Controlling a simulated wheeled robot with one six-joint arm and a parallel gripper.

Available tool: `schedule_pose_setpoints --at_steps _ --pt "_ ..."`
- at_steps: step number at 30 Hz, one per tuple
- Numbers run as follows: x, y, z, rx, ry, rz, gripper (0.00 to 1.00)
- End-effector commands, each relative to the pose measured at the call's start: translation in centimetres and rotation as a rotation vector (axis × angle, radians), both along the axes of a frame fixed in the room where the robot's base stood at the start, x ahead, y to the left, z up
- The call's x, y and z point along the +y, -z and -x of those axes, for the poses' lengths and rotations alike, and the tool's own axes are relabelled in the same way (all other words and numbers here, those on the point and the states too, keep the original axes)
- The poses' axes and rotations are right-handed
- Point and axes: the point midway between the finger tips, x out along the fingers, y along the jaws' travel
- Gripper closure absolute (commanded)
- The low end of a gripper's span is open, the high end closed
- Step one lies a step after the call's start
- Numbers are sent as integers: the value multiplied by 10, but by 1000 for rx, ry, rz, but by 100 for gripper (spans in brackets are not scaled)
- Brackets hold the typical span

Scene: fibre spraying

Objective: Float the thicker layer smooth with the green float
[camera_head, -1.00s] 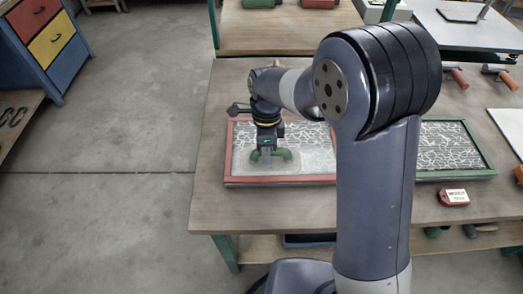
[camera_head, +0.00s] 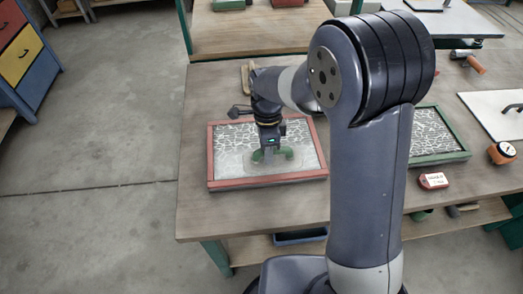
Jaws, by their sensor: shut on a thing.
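My gripper (camera_head: 268,150) is shut on the green float (camera_head: 286,154), holding it by its handle over the red-framed panel (camera_head: 268,181). The float's base appears to rest on the layer, but I cannot be sure of contact. The layer (camera_head: 232,158) is smooth and pale grey around and left of the float. White fibres show in a crisscross pattern along the top and right of the panel. A green-framed panel (camera_head: 440,157) with a similar fibre pattern lies to the right, partly hidden behind my arm.
A red and white tag (camera_head: 433,181) lies near the table's front edge. A round orange gauge (camera_head: 502,152) and a white board with a dark handle (camera_head: 492,112) are at the right. A tool with an orange handle (camera_head: 474,64) lies behind. The table's left strip is bare.

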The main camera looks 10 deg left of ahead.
Motion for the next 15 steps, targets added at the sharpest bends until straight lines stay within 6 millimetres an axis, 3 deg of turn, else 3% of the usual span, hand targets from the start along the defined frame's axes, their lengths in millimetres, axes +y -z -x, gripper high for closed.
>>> schedule_pose_setpoints --at_steps 15 --pt "-25 2 -6 0 1 1 100"
